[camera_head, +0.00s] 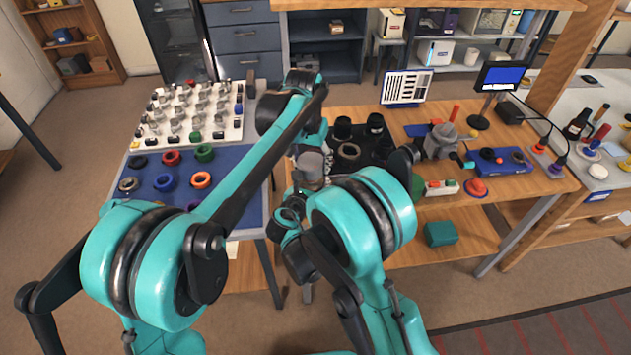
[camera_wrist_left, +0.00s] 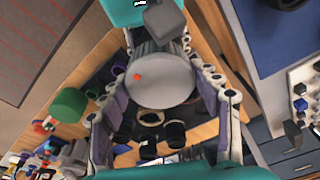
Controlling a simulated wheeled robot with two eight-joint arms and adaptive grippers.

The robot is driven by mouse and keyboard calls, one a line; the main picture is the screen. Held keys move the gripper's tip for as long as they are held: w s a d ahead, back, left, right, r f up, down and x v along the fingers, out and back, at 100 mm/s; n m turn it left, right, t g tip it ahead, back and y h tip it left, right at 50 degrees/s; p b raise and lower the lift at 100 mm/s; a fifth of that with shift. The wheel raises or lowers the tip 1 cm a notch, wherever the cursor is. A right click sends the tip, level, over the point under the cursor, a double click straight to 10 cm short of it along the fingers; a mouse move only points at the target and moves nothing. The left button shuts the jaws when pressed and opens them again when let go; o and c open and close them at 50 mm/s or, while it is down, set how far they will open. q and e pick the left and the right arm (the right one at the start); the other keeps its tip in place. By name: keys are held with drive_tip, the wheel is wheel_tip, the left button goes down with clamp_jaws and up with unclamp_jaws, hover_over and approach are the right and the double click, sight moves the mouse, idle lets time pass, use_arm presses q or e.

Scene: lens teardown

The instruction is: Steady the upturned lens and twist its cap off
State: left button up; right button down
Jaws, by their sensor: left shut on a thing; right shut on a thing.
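A grey cylinder (camera_head: 311,163), which I take for the lens, is between my two arms at the table's near left edge. In the left wrist view its round grey face (camera_wrist_left: 163,82) bears a small red dot. My left gripper (camera_wrist_left: 163,70) is shut on this grey piece, with a finger on each side. The left gripper is mostly hidden in the head view. My right gripper (camera_head: 311,186) is at the lower part of the same grey piece and shut on it; its fingers are largely hidden. I cannot make out where cap and lens body meet.
A black mat (camera_head: 377,150) with dark lens parts lies just behind on the wooden table. A grey device (camera_head: 440,141) and a blue box (camera_head: 500,161) stand to the right. A blue mat (camera_head: 143,188) with coloured rings and a white tray (camera_head: 236,126) of small parts lie left.

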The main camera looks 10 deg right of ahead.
sight(309, 186)
use_arm(q)
drive_tip(key=shift+r, duration=1.55)
use_arm(e)
drive_tip(key=shift+a, duration=0.1)
drive_tip(key=c, duration=0.6)
unclamp_jaws()
use_arm(q)
drive_tip(key=shift+r+p, duration=1.35)
use_arm(e)
drive_tip(key=shift+w+r+v, duration=0.1)
drive_tip(key=shift+r+v, duration=0.15)
drive_tip(key=shift+v, duration=1.3)
drive_tip(key=shift+w+r+v, duration=0.1)
drive_tip(key=shift+r+v, duration=0.15)
drive_tip(key=shift+v, duration=1.35)
drive_tip(key=shift+w+r+v, duration=0.1)
drive_tip(key=shift+r+v, duration=0.2)
drive_tip(key=shift+v, duration=1.25)
drive_tip(key=shift+s+r, duration=0.1)
drive_tip(key=shift+s, duration=0.05)
